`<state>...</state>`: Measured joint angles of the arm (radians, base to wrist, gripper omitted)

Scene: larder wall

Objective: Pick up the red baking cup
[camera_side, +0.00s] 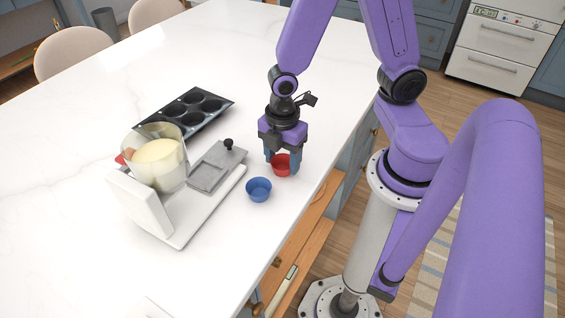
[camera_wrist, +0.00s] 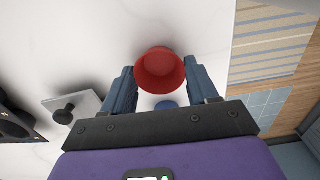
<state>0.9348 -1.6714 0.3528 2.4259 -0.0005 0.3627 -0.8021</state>
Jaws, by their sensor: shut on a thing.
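The red baking cup (camera_side: 281,165) is between the two blue-grey fingers of my gripper (camera_side: 282,162), low over the white counter. The wrist view shows the red cup (camera_wrist: 160,70) open side toward the camera, with a finger against each side. My gripper is shut on it. I cannot tell whether the cup's base touches the counter. A blue baking cup (camera_side: 258,189) stands on the counter just in front and left of the red one. In the wrist view the blue cup (camera_wrist: 166,105) is mostly hidden.
Left of my gripper is a white board (camera_side: 187,230) with a grey lidded metal piece (camera_side: 216,165) and a clear bowl of pale yellow contents (camera_side: 158,163). A dark muffin tin (camera_side: 222,98) lies behind. The counter's edge is close on the right. The far counter is clear.

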